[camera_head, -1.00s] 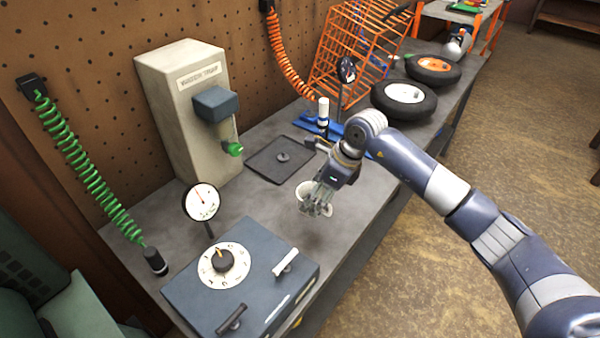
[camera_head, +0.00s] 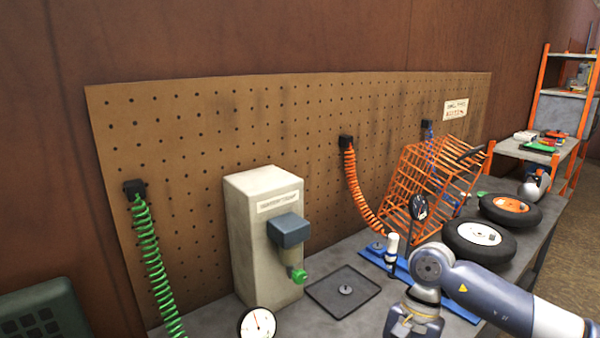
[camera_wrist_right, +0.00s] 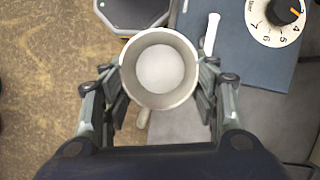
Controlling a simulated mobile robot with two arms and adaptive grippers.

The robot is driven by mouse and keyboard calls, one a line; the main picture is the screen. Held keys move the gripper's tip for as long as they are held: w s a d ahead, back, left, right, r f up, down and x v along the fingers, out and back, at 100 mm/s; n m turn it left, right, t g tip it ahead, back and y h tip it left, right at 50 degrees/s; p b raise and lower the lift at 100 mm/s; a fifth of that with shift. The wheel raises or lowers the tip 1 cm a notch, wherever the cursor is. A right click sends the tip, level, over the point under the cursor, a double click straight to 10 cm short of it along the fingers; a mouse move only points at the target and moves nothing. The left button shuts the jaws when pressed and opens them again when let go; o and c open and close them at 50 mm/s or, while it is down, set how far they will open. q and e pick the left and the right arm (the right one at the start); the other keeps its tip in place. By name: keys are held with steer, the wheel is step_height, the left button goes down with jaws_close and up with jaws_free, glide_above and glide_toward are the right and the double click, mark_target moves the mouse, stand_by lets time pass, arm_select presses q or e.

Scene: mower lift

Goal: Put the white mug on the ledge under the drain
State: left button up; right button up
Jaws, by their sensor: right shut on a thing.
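The white mug (camera_wrist_right: 160,68) is seen from above in the right wrist view, with its round mouth toward the camera and its inside empty. My right gripper (camera_wrist_right: 160,88) is shut on it, fingers on both sides. In the head view, only the wrist end of my right arm shows at the bottom edge; the fingers and mug are out of frame. A beige box (camera_head: 262,238) stands against the pegboard with a blue block and a green-tipped spout (camera_head: 299,276), apparently the drain. A dark square tray (camera_head: 325,303) lies on the bench beside it. My left gripper is not visible.
A dial gauge (camera_head: 257,324) stands in front of the beige box. An orange wire rack (camera_head: 428,190) and two wheels (camera_head: 480,243) are farther right on the bench. In the wrist view, a blue box with a numbered dial (camera_wrist_right: 275,18) is near the mug.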

steer(key=s+d+r+n+g+h, duration=0.1)
steer(key=s+d+n+h, duration=0.1)
steer(key=s+n, duration=0.5)
steer(key=shift+s+d+r+n+h, duration=0.2)
steer(key=shift+d+r+n+h, duration=0.1)
steer(key=shift+d+r+h, duration=0.15)
steer(key=shift+f, duration=0.1)
stand_by(0.5)
